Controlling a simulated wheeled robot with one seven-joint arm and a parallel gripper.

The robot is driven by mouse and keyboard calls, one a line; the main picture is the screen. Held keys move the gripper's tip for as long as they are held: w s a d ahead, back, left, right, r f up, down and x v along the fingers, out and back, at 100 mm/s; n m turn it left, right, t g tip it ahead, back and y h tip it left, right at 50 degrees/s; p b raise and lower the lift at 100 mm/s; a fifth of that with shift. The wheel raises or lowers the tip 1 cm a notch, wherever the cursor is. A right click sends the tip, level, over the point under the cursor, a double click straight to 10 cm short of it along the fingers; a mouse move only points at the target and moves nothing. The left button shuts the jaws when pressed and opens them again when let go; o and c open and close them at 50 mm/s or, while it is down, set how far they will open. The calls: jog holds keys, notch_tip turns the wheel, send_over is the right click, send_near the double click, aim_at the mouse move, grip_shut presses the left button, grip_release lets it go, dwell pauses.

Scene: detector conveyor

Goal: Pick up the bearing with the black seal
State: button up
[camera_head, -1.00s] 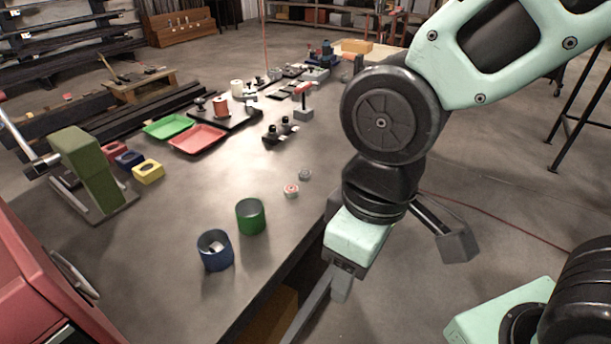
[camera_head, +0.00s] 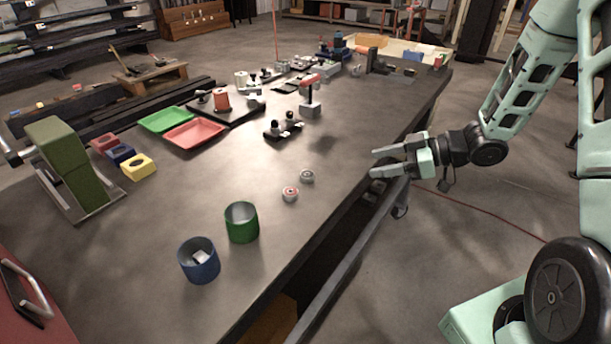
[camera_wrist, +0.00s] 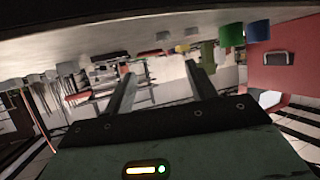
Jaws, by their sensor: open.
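Two small round bearings lie flat on the workbench (camera_head: 262,166) in the head view. The farther bearing (camera_head: 307,175) looks grey with a dark centre; the nearer bearing (camera_head: 290,194) has a reddish centre. The farther one fits the black seal, though it is small here. My gripper (camera_head: 373,163) is open and empty, level with the bench's right edge, its fingers pointing left toward the bearings and well apart from them. In the wrist view my two fingers (camera_wrist: 160,72) are spread with nothing between them; that view appears upside down.
A green cup (camera_head: 241,223) and a blue cup (camera_head: 199,261) with something pale inside stand nearer on the bench. A black fixture (camera_head: 284,128), a red tray (camera_head: 194,134) and a green tray (camera_head: 166,121) lie farther back. Bench around the bearings is clear.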

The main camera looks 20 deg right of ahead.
jog(key=p, duration=0.2)
send_near(309, 174)
jog(key=x, duration=0.3)
jog(key=shift+d+f, duration=0.1)
jog(key=shift+f, duration=0.25)
jog(key=shift+r+p+x, duration=0.15)
jog(key=shift+p+x, duration=0.35)
jog(key=shift+x, duration=0.85)
jog(key=shift+r+p+x, duration=0.15)
jog(key=shift+p+x, duration=0.35)
jog(key=shift+x, duration=0.9)
jog(key=shift+y, duration=0.3)
jog(key=c, duration=1.1)
